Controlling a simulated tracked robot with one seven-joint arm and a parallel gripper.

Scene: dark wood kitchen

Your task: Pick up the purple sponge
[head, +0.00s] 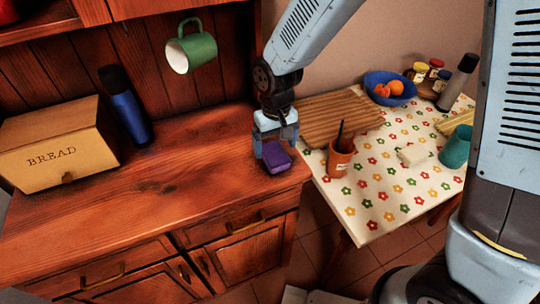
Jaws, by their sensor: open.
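The purple sponge (276,156) is a small block on the wooden counter (190,185), close to its right end. My gripper (274,142) points down from above and is right at the sponge, with its fingers around or just over the sponge's back part. The jaws are open. The gripper hides the back of the sponge, and I cannot tell whether the fingers touch it.
A bread box (55,145) and a blue bottle (127,108) stand at the counter's left. A green mug (191,48) hangs above. Right of a gap, a flowered table (375,210) holds a cutting board (325,115), an orange cup (339,160) and a fruit bowl (376,78).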

